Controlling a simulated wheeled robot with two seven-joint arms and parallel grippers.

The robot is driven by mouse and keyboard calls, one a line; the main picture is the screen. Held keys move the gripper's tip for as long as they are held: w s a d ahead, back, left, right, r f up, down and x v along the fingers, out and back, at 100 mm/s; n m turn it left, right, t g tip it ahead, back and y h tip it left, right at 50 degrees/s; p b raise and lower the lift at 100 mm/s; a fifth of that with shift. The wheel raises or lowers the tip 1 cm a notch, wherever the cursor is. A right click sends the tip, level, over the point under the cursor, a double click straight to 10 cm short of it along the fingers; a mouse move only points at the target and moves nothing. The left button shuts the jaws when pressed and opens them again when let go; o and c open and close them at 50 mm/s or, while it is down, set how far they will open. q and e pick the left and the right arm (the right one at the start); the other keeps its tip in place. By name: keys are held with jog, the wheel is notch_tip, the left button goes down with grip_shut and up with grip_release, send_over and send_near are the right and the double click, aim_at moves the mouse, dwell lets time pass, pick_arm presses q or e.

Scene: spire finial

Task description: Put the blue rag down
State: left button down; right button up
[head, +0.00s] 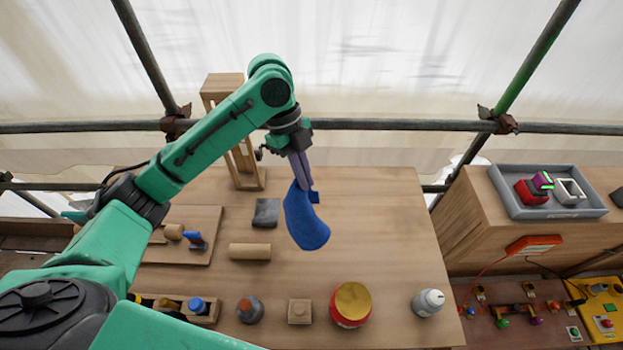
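The blue rag (306,222) hangs from my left gripper (302,180) in the head view, above the middle of the wooden table (385,215). The gripper points down and its fingers are shut on the rag's upper part. The rag hangs loose below the fingertips; its lower end looks clear of the table top, though the exact gap is hard to tell. My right gripper is not in view.
A dark grey block (266,212) and a wooden cylinder (250,251) lie left of the rag. A wooden frame (240,150) stands behind. The table's right side is clear.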

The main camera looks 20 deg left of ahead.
pick_arm(q)
jog(key=w+d+f+b, duration=0.2)
jog(key=w+d, duration=0.9)
jog(key=d, duration=0.3)
jog(key=shift+w+d+f+b, duration=0.15)
jog(key=shift+w+d+b, duration=0.1)
jog(key=shift+w+b, duration=0.05)
jog(key=shift+a, duration=0.1)
